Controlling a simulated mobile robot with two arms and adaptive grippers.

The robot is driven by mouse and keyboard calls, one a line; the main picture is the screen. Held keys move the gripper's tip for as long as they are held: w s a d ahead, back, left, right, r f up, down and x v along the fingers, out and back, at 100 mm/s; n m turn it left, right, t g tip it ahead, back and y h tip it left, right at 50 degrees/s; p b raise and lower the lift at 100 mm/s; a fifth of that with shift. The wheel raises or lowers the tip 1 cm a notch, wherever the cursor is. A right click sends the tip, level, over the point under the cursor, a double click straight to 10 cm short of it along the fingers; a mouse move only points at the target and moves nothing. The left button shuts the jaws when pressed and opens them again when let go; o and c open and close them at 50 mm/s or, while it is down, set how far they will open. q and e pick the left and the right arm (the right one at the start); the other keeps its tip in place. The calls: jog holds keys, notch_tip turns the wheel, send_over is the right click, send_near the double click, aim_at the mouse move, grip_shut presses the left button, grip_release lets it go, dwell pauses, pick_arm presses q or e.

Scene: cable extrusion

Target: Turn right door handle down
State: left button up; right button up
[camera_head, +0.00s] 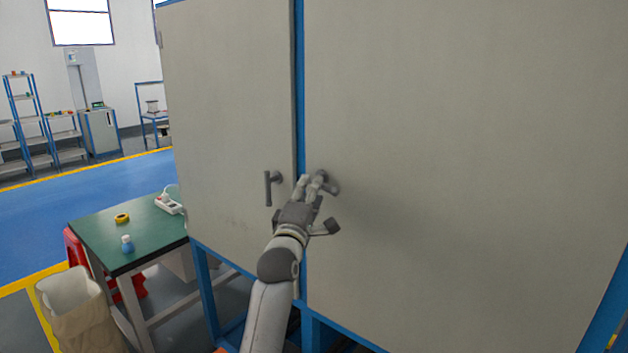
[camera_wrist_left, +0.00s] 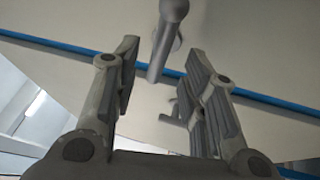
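The right door handle (camera_head: 333,186) is a grey lever on the large right door (camera_head: 470,150). My left gripper (camera_head: 312,183) is at this handle, with its fingers up by the lever and partly hiding it. In the left wrist view, the fingers (camera_wrist_left: 162,55) are spread apart, and a grey lever (camera_wrist_left: 160,58) shows between their tips. I see no clear contact. The left door handle (camera_head: 268,188) hangs vertically on the left door (camera_head: 230,90), to the left of my gripper. My right gripper is not in view.
A blue frame strip (camera_head: 300,90) runs between the doors. A green-topped table (camera_head: 135,235) with a power strip (camera_head: 169,204), a yellow tape roll (camera_head: 122,218) and a blue bottle (camera_head: 127,243) stands at left. A beige bin (camera_head: 75,315) is before it.

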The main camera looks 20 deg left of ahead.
pick_arm(q)
jog(key=shift+p+x, duration=0.45)
jog(key=shift+x, duration=1.6)
grip_shut()
